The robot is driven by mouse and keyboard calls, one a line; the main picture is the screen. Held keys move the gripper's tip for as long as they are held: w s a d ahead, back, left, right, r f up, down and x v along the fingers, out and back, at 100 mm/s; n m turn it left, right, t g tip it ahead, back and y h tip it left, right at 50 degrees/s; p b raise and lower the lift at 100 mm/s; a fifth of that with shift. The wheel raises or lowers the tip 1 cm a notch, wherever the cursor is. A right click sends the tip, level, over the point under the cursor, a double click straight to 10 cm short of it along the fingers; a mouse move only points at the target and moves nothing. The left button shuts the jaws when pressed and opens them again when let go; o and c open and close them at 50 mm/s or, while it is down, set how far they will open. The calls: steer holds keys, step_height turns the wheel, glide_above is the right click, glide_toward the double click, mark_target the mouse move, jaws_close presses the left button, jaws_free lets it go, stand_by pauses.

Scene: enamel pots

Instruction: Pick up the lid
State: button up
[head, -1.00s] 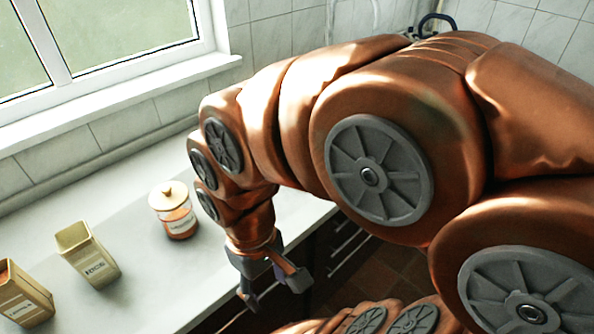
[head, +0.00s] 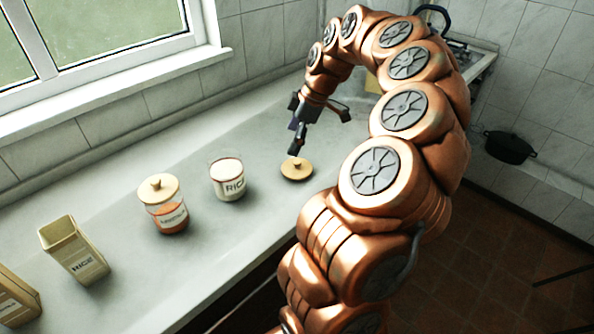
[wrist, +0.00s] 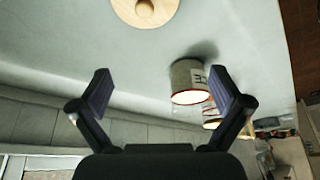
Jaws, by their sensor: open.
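The lid (head: 297,169) is a round, tan wooden disc with a small knob. It lies flat on the worktop, knob up, to the right of an open glass jar marked RICE (head: 229,187). In the wrist view, the lid (wrist: 145,12) is cut by the top edge, beyond my fingertips. My gripper (head: 319,133) is open and empty, above the worktop near the lid and apart from it. In the wrist view, my gripper (wrist: 161,92) shows both fingers spread, with the open jar (wrist: 186,82) near the right finger.
A lidded jar with orange contents (head: 168,212) stands left of the open jar. Two cream tins, one marked RICE (head: 75,258), stand farther left. A black pot (head: 509,147) is at the far right. The window wall bounds the worktop behind; bare worktop surrounds the lid.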

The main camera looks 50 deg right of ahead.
mark_target(298, 162)
steer(key=d+f, duration=0.1)
steer(key=s+d+f, duration=0.1)
steer(key=d, duration=0.1)
steer(key=shift+s+d, duration=0.1)
steer(key=shift+d, duration=0.15)
steer(key=shift+d+f, duration=0.15)
steer(key=shift+f, duration=0.1)
steer(key=shift+p+x, duration=1.25)
steer(key=shift+x, duration=2.45)
steer(key=shift+s, duration=0.15)
steer(key=shift+c, duration=0.2)
steer(key=shift+s, duration=0.1)
steer(key=c, duration=1.2)
steer(key=shift+o, duration=0.2)
steer(key=shift+f, duration=0.1)
